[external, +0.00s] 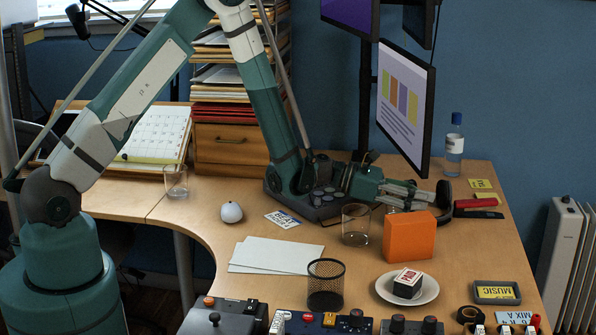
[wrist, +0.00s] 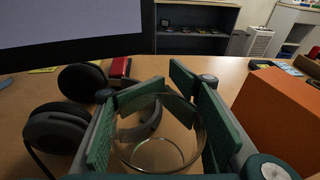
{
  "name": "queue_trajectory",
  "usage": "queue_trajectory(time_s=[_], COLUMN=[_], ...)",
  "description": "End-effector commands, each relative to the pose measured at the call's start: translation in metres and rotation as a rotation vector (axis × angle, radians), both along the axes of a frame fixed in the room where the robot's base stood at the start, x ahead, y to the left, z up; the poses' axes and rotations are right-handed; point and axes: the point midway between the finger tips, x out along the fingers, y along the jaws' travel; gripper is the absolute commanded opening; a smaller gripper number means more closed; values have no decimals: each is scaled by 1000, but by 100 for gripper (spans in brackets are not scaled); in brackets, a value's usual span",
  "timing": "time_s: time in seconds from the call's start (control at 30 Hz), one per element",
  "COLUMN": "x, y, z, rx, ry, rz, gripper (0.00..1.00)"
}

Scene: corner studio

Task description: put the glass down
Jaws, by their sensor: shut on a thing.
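A clear, open-topped glass (wrist: 160,152) is between the green finger pads of my gripper (wrist: 185,105) in the wrist view. The gripper is shut on it, and the glass looks upright. In the external view my gripper (external: 408,194) is low over the right part of the desk, behind the orange box; the held glass is hard to make out there. I cannot tell whether its base touches the desk. A clear glass (external: 356,226) stands left of the orange box, and another (external: 176,182) stands at the left by the calendar.
The orange box (external: 409,236) is close on the gripper's near side. Headphones (wrist: 62,125) lie just beyond the fingers. A monitor (external: 404,105) hangs above, and a bottle (external: 454,148) stands at the back. A mesh cup (external: 325,285) and white papers (external: 275,255) lie nearer the front.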

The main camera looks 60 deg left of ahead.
Motion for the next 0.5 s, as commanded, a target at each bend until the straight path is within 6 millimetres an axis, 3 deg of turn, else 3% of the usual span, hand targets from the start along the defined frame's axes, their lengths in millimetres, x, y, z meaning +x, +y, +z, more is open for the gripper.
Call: queue_trajectory(time_s=[0.1,0.5], x=[-1,-1], y=[2,2], z=[-11,-13], rx=[0,0], ry=[0,0], rz=[1,1], gripper=[10,10])
